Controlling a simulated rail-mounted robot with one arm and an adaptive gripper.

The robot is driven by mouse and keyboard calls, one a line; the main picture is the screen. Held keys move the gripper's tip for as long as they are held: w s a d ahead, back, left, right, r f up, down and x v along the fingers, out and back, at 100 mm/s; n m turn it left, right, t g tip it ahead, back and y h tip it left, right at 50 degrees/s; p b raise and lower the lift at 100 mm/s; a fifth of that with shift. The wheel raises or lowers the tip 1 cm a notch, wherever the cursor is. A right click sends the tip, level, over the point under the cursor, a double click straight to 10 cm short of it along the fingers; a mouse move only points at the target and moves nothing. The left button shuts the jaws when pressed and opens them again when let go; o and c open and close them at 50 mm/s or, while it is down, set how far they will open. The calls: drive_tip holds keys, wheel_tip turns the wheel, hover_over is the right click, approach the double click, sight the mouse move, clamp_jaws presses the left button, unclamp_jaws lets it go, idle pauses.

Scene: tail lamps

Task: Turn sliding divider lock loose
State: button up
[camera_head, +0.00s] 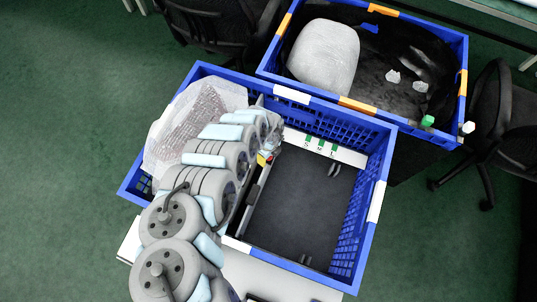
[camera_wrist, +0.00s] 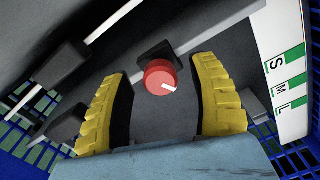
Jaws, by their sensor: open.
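The divider lock is a round red knob (camera_wrist: 160,78) with a white mark pointing right and slightly down in the wrist view. It sits on a black mount on the dark grey sliding divider (camera_wrist: 165,122). My gripper (camera_wrist: 162,72) is open, with one yellow ridged finger on each side of the knob and a visible gap on both sides. In the head view my gripper (camera_head: 266,158) is over the divider area inside the near blue crate (camera_head: 290,95).
A white strip with green S, M, L marks (camera_head: 325,148) lines the crate's back wall. The compartment right of the divider is empty. A bagged item (camera_head: 190,125) lies left. A second blue crate (camera_head: 365,105) behind holds a wrapped grey item (camera_head: 323,55).

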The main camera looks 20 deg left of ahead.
clamp_jaws()
